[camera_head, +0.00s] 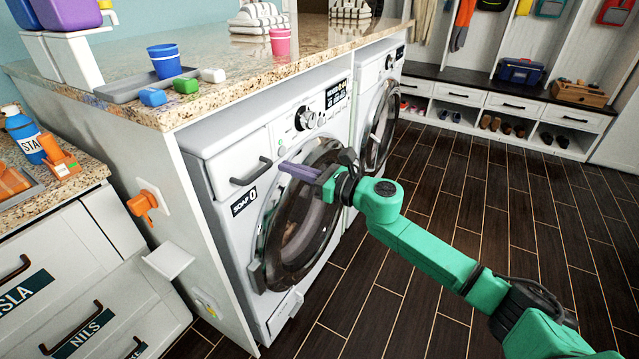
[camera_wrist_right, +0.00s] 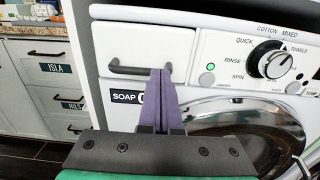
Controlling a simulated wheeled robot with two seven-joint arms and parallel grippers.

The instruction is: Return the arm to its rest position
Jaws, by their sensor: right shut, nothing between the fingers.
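My right arm, green, reaches in from the lower right in the head view. Its gripper (camera_head: 290,168) has purple fingers and is in front of the near washing machine (camera_head: 225,165), level with the top of its round door (camera_head: 300,215). In the right wrist view the gripper (camera_wrist_right: 160,72) is shut and empty, its fingertips pointing at the soap drawer (camera_wrist_right: 180,42), close to the right end of the dark drawer handle (camera_wrist_right: 130,70). I cannot tell whether they touch. The soap drawer looks closed. My left gripper is not in view.
A granite counter (camera_head: 310,50) overhangs the machines, with a tray, blue cup (camera_head: 165,61), pink cup (camera_head: 280,42) and coloured pods on it. A second washer (camera_head: 380,110) stands beyond. Drawer cabinets (camera_head: 80,260) are at left. The dark floor (camera_head: 420,190) at right is clear.

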